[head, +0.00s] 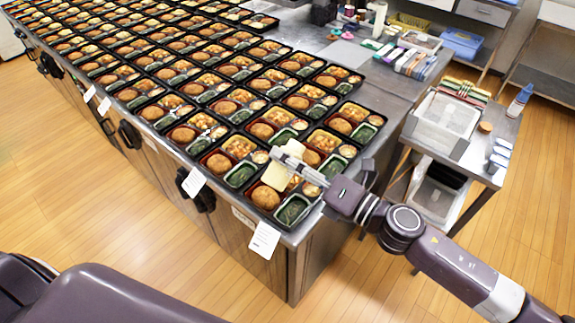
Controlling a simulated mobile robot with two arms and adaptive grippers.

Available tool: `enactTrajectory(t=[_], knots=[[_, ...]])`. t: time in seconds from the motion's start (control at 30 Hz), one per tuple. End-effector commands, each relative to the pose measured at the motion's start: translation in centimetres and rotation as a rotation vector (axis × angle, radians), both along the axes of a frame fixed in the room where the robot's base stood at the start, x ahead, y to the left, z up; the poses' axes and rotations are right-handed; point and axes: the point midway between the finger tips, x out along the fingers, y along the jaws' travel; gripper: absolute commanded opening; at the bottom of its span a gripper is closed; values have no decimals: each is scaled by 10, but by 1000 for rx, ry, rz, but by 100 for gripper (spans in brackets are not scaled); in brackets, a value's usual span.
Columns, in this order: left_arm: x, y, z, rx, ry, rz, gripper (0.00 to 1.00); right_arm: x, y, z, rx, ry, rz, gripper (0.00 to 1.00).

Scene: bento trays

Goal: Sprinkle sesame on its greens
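My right gripper (291,164) reaches in from the right over the nearest corner of the bento trays. Its fingers are around a pale cream-yellow object (275,177), which appears held and tilted; I cannot tell whether it is a sesame container. Just below it is the front corner bento tray (279,223), with dark greens (292,210) in one compartment and a round brown piece (265,198) beside them. The gripper and object hide part of this tray. No sesame grains can be made out on the greens. My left gripper is not in view.
Rows of similar filled bento trays cover the metal counter to its front edge. White tags (264,240) hang along that edge. A side cart (480,165) with a white bin (441,122) stands at right. Colourful boxes (411,63) sit at the back.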

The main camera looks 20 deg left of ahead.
Motion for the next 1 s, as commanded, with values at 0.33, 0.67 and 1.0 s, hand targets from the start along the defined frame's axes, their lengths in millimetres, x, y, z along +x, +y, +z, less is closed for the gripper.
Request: enactTrajectory(t=[0.33,0.67,1.0], knots=[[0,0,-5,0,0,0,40,0,0,7,-132,-367,1,28],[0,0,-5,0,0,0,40,0,0,18,-334,-922,0,28],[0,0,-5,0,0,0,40,0,0,17,-344,-949,-1,28]])
